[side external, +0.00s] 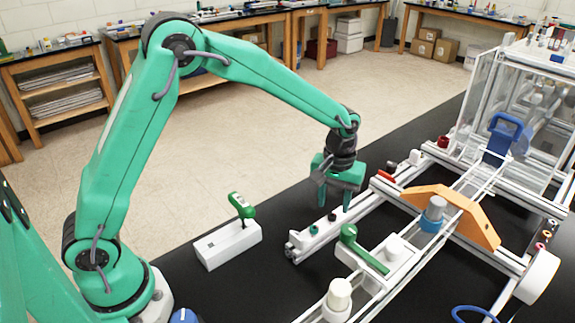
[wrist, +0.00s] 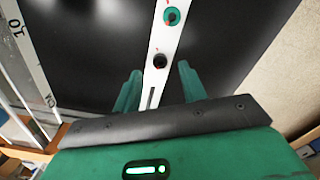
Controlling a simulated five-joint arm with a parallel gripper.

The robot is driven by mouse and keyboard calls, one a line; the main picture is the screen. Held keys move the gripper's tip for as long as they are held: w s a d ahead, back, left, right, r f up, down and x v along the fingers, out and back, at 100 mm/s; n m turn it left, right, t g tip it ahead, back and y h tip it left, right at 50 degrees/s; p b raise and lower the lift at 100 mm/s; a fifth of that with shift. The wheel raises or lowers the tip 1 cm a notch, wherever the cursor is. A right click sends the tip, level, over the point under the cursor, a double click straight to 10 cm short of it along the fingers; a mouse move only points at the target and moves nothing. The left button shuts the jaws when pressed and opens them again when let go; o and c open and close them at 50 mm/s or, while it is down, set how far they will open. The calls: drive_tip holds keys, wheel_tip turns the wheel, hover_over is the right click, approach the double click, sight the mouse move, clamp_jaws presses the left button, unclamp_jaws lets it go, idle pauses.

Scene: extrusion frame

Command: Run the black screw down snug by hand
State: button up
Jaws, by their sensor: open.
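The black screw (side external: 332,216) stands on the white extrusion rail (side external: 300,245), near the rail's front end. In the wrist view the black screw (wrist: 160,61) is a dark round head on the white rail (wrist: 157,88), with a small red mark beside it. My gripper (side external: 334,207) hangs over the rail, pointing down, with its fingers spread. In the wrist view my gripper (wrist: 159,69) has one finger on each side of the rail, with the screw head lined up between the tips. No contact with the screw shows. How far the screw is seated cannot be told.
A teal ringed fitting (side external: 313,230) sits beside the screw on the same rail. A white block with a green handle (side external: 228,242) stands to the left. A green lever (side external: 362,250) and an orange bracket (side external: 450,210) lie to the right. The black tabletop left of the rail is mostly clear.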

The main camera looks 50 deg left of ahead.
sight(332, 219)
drive_tip(key=shift+f, duration=1.65)
clamp_jaws()
